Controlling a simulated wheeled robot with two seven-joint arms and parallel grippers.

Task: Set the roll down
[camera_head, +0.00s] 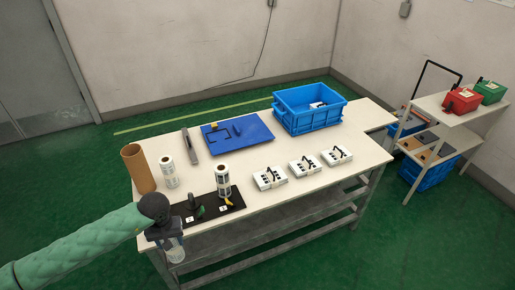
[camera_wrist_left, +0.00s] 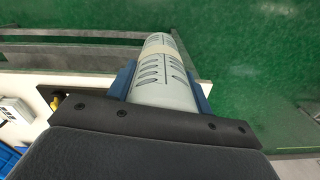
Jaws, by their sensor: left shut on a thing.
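My left gripper (camera_head: 174,240) hangs just off the near left corner of the table, its fingers pointing down. It is shut on a white roll with dark printed marks (camera_wrist_left: 165,85), held between blue fingers in the left wrist view; the roll also shows in the head view (camera_head: 175,252). Below it in that view is green floor. A black board (camera_head: 232,203) with small white labels lies beside the gripper on the table. A white labelled roll (camera_head: 223,178) stands upright on it. Another white roll (camera_head: 168,172) stands behind the board. My right gripper is not in view.
A brown cardboard tube (camera_head: 138,168) stands at the table's left end. Three white packs with black marks (camera_head: 269,178) lie right of the board. A blue mat (camera_head: 252,141) and a blue crate (camera_head: 340,105) are farther back. A shelf cart (camera_head: 438,102) stands at right.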

